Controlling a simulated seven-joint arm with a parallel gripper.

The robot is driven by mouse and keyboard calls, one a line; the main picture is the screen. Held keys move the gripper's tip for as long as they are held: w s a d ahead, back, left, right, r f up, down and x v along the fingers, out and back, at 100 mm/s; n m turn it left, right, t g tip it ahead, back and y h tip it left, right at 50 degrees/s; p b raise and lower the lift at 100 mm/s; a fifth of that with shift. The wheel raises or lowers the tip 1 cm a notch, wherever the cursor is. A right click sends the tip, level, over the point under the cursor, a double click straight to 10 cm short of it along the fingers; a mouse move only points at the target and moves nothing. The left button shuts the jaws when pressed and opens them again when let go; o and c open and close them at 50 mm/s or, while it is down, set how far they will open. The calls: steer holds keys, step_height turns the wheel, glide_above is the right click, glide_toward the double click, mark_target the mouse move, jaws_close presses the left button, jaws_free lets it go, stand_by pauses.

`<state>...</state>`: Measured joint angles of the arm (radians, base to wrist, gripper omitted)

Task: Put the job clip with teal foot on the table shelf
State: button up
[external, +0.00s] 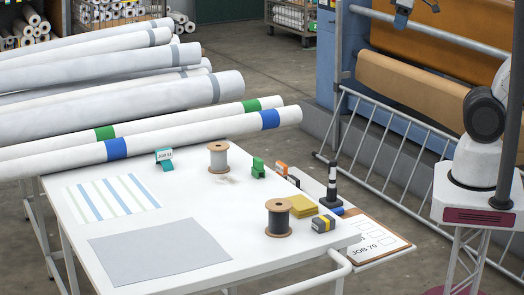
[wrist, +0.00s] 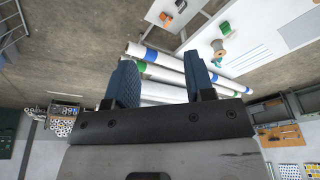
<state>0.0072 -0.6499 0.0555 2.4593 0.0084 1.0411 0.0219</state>
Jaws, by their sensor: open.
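The job clip with the teal foot (external: 164,158) stands upright on the white table (external: 200,210), near its back edge beside the white rolls. In the wrist view a small teal patch (wrist: 218,62) shows near the rolls and looks like this clip. My gripper (wrist: 162,78) is open and empty, with two blue fingers apart. In the external view its end (external: 402,18) shows at the top edge, high and far from the clip. I cannot make out the table shelf for certain.
Long white rolls (external: 130,95) lie behind the clip. Spools (external: 218,158), a green block (external: 258,168), a black post (external: 331,185) and a yellow pad (external: 302,206) stand on the right half. A clipboard (external: 372,238) lies at the right end. Railing (external: 400,165) stands beyond.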

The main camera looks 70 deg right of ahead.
steer(key=w+a+r+m+t+y, duration=0.1)
steer(key=w+a+r+m+y, duration=0.2)
steer(key=w+a, duration=0.5)
steer(key=w+a+r+m+y, duration=0.1)
steer(key=w+a+m+y, duration=0.25)
steer(key=w, duration=0.95)
steer(key=w+a+r+m+t+y, duration=0.15)
steer(key=w+a+m+y, duration=0.3)
steer(key=w, duration=0.55)
steer(key=w+a+f+m+t+y, duration=0.1)
steer(key=w+a+f+m+t, duration=0.3)
steer(key=w, duration=0.7)
steer(key=w+m+t, duration=0.1)
steer(key=w+m, duration=0.5)
steer(key=w, duration=0.4)
steer(key=w+a+f+m+t+y, duration=0.1)
steer(key=w+a+f+m+t, duration=0.15)
steer(key=w+m, duration=0.6)
steer(key=n, duration=0.3)
glide_toward(166, 158)
steer(key=shift+w+a+r, duration=0.2)
steer(key=shift+w+r, duration=0.25)
steer(key=shift+r, duration=0.1)
steer(key=shift+w+a+r, duration=0.2)
steer(key=shift+w+r, duration=0.25)
steer(key=shift+r, duration=0.1)
steer(key=shift+x, duration=1.25)
